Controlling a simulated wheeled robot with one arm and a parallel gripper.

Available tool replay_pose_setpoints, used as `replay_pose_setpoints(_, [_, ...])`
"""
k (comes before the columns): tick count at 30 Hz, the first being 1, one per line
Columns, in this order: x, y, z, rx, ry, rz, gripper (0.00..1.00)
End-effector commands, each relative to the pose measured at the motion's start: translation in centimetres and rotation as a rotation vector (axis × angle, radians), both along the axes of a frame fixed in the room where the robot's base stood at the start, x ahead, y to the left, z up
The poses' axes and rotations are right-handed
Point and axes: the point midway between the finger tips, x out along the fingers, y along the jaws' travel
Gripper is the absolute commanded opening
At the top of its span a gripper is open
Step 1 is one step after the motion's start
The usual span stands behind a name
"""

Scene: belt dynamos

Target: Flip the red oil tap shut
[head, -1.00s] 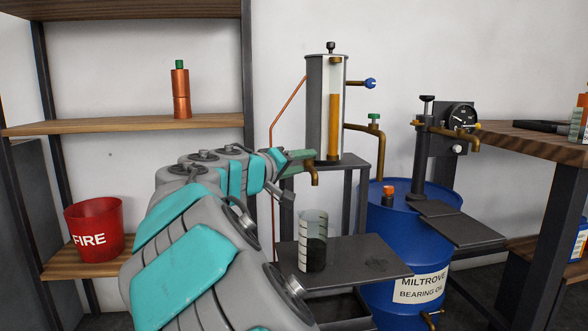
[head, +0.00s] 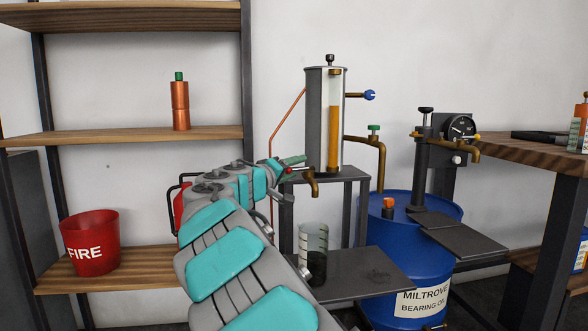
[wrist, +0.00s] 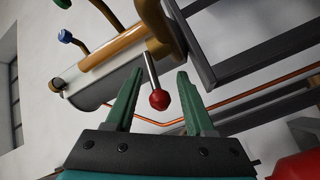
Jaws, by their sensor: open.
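The red oil tap is a short metal lever with a red ball knob (wrist: 158,100) on a brass fitting in the wrist view. In the head view its red knob (head: 289,170) shows small beside the brass spout (head: 311,182) of the oil cylinder (head: 325,115). My gripper (wrist: 160,73) is open, its two green fingers on either side of the lever and knob with gaps to both. In the head view my gripper (head: 292,160) is at the cylinder's lower left, partly hidden by my arm. A beaker (head: 313,250) with dark contents at its bottom stands below the spout.
A dark stand (head: 350,172) holds the cylinder, with a thin copper pipe (head: 287,117) at its left. A blue oil drum (head: 400,260) is at right. A shelf with a red fire bucket (head: 91,243) is at left. A red object (head: 179,207) is partly behind my arm.

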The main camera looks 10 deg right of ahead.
Motion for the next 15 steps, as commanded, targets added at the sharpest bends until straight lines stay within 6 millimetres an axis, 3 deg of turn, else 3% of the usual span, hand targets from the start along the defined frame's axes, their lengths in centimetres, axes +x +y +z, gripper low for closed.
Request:
replay_pose_setpoints(8, [0.12, -0.09, -0.02, 0.001, 0.001, 0.001, 0.53])
replay_pose_setpoints(15, [0.1, -0.08, -0.04, 0.001, 0.001, 0.001, 0.26])
